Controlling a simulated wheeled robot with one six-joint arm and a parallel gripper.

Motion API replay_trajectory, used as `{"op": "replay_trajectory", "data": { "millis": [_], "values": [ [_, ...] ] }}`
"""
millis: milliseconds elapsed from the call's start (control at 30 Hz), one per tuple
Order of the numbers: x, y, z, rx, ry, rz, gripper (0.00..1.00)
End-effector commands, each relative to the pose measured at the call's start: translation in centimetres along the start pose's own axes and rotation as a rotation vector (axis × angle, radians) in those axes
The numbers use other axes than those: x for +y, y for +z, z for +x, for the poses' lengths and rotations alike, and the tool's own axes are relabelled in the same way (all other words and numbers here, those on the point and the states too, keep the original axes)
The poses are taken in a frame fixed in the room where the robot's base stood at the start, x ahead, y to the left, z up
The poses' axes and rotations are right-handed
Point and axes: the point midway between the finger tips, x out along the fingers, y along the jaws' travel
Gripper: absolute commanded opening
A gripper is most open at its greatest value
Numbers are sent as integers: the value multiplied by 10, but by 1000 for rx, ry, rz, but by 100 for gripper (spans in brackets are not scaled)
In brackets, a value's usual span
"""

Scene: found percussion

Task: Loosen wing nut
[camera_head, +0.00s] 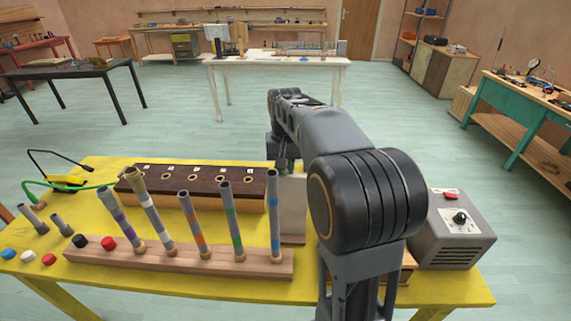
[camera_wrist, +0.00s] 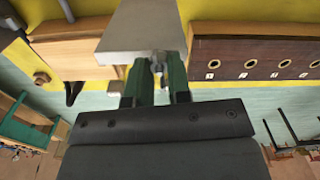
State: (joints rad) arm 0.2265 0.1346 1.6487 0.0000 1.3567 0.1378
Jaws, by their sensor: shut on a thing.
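My gripper (camera_wrist: 158,80) shows in the wrist view with its two green-sided fingers closed around a small metal wing nut (camera_wrist: 159,70). The wing nut sits at the edge of a pale grey block (camera_wrist: 143,28), between the fingertips, which cover part of it. In the head view, the grey block (camera_head: 293,212) stands on the yellow table, just right of a dark-topped wooden box. My arm hides the gripper and the wing nut there.
The dark-topped box (camera_head: 195,187) with a row of round holes stands beside the block. A wooden rail (camera_head: 190,260) with several upright banded tubes runs along the front of the yellow table (camera_head: 130,292). A grey box with a knob (camera_head: 453,235) stands at right.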

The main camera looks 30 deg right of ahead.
Motion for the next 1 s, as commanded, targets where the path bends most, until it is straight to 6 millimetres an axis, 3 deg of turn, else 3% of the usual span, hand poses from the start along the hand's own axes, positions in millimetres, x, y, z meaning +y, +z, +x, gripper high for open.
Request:
{"op": "replay_trajectory", "data": {
  "millis": [367, 700, 1000],
  "values": [
    [0, 1, 0, -4, 0, -46, 0],
    [0, 1, -1, -6, 0, -353, 0],
    [0, 2, 0, -6, 0, -393, 0]
  ]
}}
